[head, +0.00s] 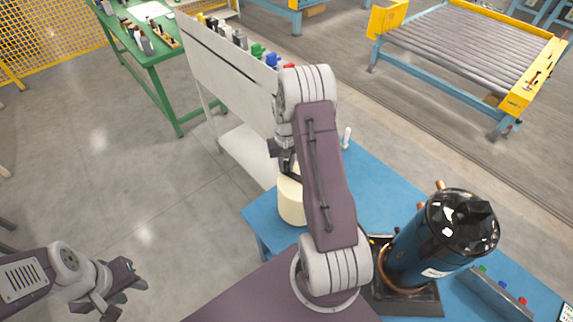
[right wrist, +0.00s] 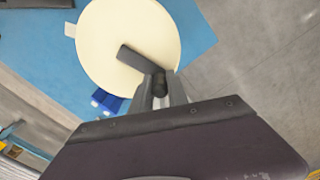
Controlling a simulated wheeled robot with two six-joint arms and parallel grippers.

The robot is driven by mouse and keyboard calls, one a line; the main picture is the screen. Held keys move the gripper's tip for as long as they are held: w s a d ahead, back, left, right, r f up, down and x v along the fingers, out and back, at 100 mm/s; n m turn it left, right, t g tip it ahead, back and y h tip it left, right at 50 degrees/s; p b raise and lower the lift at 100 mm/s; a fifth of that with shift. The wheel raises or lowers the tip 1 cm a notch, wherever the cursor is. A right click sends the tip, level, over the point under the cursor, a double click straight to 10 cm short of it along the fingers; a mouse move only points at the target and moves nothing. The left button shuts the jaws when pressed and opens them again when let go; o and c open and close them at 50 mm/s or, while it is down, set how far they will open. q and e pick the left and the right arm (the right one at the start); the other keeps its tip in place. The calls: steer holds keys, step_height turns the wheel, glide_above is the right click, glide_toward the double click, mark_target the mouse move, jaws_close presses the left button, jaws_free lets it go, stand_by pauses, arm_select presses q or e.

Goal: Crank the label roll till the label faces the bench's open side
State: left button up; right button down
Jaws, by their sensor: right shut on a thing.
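The label roll (head: 291,201) is a cream drum on the blue bench (head: 375,180), at the bench's near left corner in the head view, partly behind my right arm. The right wrist view shows its round cream top (right wrist: 112,30) from above, with a dark crank (right wrist: 135,60) across it. My right gripper (right wrist: 161,90) is shut on the crank's knob. A small whitish tab (right wrist: 70,30) sticks out at the roll's left edge in that view; I cannot tell if it is the label. My left gripper (head: 121,288) is open and empty over the floor, away from the bench.
A white rack (head: 225,75) stands behind the roll, a green table (head: 150,55) at the back left. A roller conveyor (head: 465,50) is at back right.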

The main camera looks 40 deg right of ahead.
mark_target(285, 187)
steer(key=shift+a+r, duration=0.1)
steer(key=shift+s+a+n, duration=0.15)
steer(key=shift+a+n, duration=0.1)
steer(key=shift+n, duration=0.45)
steer(key=shift+s+a+n, duration=0.15)
steer(key=shift+a+n, duration=0.1)
steer(key=shift+n, duration=0.45)
steer(key=shift+s+a+n, duration=0.3)
steer(key=shift+a+n, duration=0.05)
steer(key=shift+n, duration=0.45)
steer(key=shift+s+a+n, duration=0.3)
steer(key=shift+a+n, duration=0.05)
steer(key=shift+n, duration=0.45)
steer(key=shift+s+a+n, duration=0.35)
steer(key=shift+s+n, duration=0.25)
steer(key=shift+n, duration=0.6)
steer(key=shift+s+a+n, duration=0.2)
steer(key=shift+s+n, duration=0.45)
steer(key=shift+n, duration=0.65)
steer(key=shift+s+a+n+p, duration=0.1)
steer(key=shift+s+n+p, duration=0.1)
steer(key=shift+n+p, duration=0.1)
steer(key=c, duration=1.3)
jaws_free()
